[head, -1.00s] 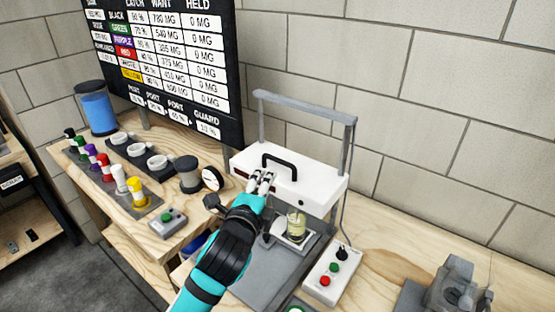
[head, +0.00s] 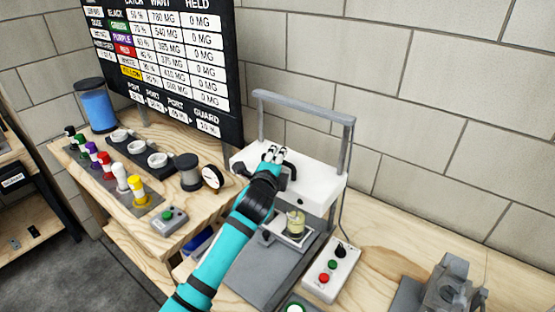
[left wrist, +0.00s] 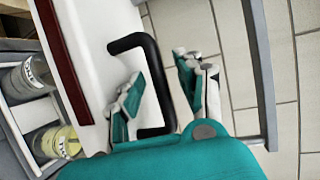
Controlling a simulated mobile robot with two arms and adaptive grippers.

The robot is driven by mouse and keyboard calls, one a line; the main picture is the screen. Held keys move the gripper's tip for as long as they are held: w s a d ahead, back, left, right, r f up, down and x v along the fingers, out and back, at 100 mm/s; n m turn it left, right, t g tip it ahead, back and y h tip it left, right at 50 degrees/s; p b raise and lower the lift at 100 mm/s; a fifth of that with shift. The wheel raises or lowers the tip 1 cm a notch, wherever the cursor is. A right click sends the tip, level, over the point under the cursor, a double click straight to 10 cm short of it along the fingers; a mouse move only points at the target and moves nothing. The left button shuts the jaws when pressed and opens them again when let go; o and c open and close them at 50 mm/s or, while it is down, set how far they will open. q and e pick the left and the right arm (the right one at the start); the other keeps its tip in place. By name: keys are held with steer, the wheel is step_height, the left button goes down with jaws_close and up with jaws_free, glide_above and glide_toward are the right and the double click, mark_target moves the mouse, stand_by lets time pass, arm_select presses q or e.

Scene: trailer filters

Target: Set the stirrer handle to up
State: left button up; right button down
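The stirrer is a white box head (head: 316,187) on a grey frame, with a black U-shaped handle (head: 291,166) on it. My left gripper (head: 274,153) is at the handle, partly hiding it in the head view. In the left wrist view my left gripper (left wrist: 157,75) is open, with one finger on each side of the handle's long bar (left wrist: 158,85). The fingers look apart from the bar; contact cannot be told. My right gripper is in neither view.
A jar of yellowish liquid (head: 295,223) stands under the stirrer head. A button box (head: 331,270) is to its right. Coloured knobs (head: 137,187) and a dial (head: 212,177) are on the left bench. A grey metal device (head: 450,288) sits at the lower right.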

arm_select(q)
jaws_close()
stand_by(0.4)
